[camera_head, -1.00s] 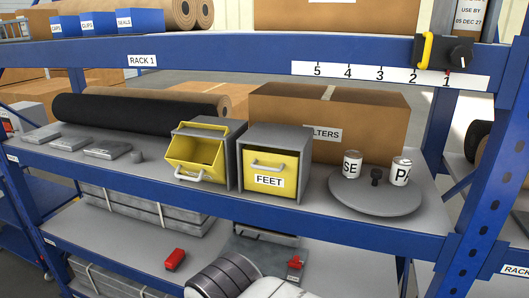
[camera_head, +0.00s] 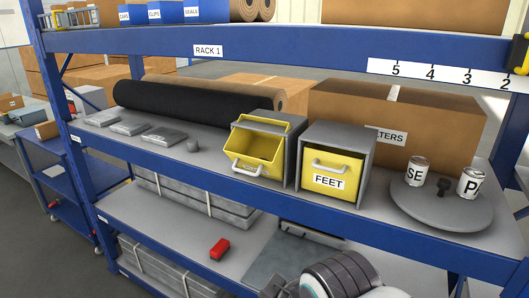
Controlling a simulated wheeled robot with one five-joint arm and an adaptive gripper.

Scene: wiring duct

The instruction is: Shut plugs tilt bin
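Two grey-cased yellow tilt bins stand side by side on the middle shelf. The left tilt bin (camera_head: 255,152) is tipped open toward the front, with its hollow inside and pale handle showing; no label is readable on it. The right tilt bin (camera_head: 333,172) is shut, with a handle and a label reading FEET. No bin front reading PLUGS can be seen. A dark, banded part of my arm (camera_head: 340,272) shows at the bottom, below and in front of the bins. My gripper's fingers cannot be made out.
A brown carton (camera_head: 430,125) stands behind the right bin. A round grey turntable (camera_head: 440,208) with two cans is to its right. A black roll (camera_head: 190,108) and flat grey packs lie left. The blue shelf edge (camera_head: 300,205) runs below the bins. A red block (camera_head: 219,249) lies lower.

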